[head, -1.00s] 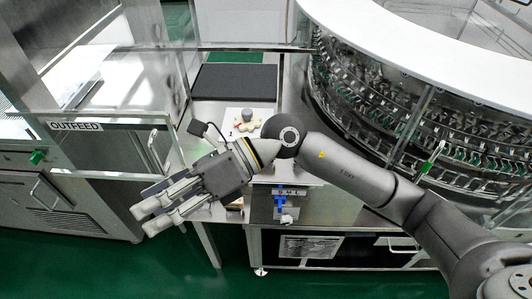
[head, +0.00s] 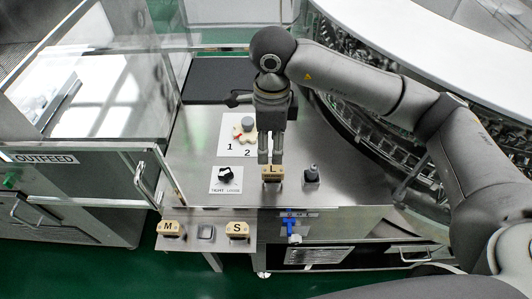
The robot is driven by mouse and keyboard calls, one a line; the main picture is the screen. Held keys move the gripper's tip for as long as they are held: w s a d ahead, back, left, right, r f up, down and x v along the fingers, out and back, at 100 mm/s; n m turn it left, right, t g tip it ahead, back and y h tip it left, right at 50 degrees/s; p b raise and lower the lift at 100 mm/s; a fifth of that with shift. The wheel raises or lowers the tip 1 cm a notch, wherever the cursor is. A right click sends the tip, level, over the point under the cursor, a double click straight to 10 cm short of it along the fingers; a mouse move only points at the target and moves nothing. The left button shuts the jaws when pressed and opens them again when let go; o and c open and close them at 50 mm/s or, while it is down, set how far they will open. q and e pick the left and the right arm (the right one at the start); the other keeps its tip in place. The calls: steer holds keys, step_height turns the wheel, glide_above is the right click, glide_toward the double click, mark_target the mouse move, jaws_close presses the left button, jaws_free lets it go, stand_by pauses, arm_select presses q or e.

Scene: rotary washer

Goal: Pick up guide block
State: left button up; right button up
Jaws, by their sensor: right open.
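A tan guide block marked L (head: 272,174) stands on the steel table near its front edge. My right gripper (head: 270,158) points down just behind and above it, open; its fingertips overlap the block's upper edge, and I cannot tell whether they touch it. Two more tan guide blocks, marked M (head: 170,228) and S (head: 238,229), sit on dark bases on the lower front shelf. My left gripper is not in view.
Behind is a numbered plate (head: 234,125) with a star-shaped knob. The rotary washer (head: 345,125) curves along the right; a glass door with handle (head: 141,184) stands left.

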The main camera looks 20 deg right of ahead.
mark_target(273, 169)
steer(key=shift+w+d+f+p, duration=0.1)
steer(key=shift+w+f+p, duration=0.05)
steer(key=shift+f, duration=0.25)
steer(key=shift+w+d+f+p, duration=0.1)
steer(key=shift+f+p, duration=0.05)
steer(key=shift+f, duration=0.2)
steer(key=f, duration=0.1)
steer(key=s+f+p, duration=0.1)
steer(key=f, duration=0.1)
steer(key=shift+f, duration=0.6)
steer(key=f+p, duration=0.2)
steer(key=f, duration=0.1)
steer(key=shift+d+f, duration=0.2)
steer(key=shift+s+f, duration=0.1)
steer(key=shift+f, duration=0.55)
steer(key=shift+c, duration=0.9)
steer(key=c, duration=0.5)
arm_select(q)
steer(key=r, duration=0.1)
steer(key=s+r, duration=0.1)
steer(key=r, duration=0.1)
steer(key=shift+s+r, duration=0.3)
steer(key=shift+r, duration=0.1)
arm_select(e)
jaws_close()
